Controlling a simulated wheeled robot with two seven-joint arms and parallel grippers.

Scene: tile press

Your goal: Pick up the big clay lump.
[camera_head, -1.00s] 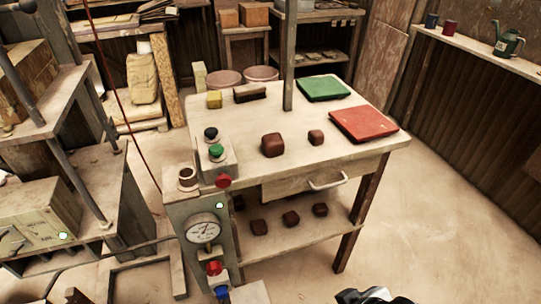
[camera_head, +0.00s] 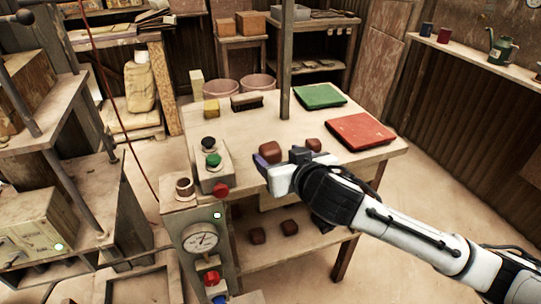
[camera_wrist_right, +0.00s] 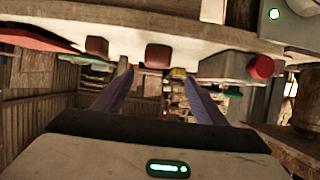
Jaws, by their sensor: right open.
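The big clay lump (camera_head: 270,150), a reddish-brown rounded block, sits on the table top, partly hidden in the head view by my right gripper. My right gripper (camera_head: 281,161) is open and empty at the table's front side, just in front of the lump. In the right wrist view the big lump (camera_wrist_right: 159,55) shows beyond and between the two spread fingers (camera_wrist_right: 159,80), apart from them. A smaller clay lump (camera_head: 314,145) lies to its right, and also shows in the wrist view (camera_wrist_right: 97,46). My left gripper is not in view.
A post (camera_head: 286,60) rises behind the lumps. A green tile (camera_head: 319,96) and a red tile (camera_head: 360,131) lie to the right. A button box (camera_head: 211,172), red button (camera_head: 221,190) and gauge (camera_head: 201,238) stand left. More lumps (camera_head: 257,235) are on the lower shelf.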

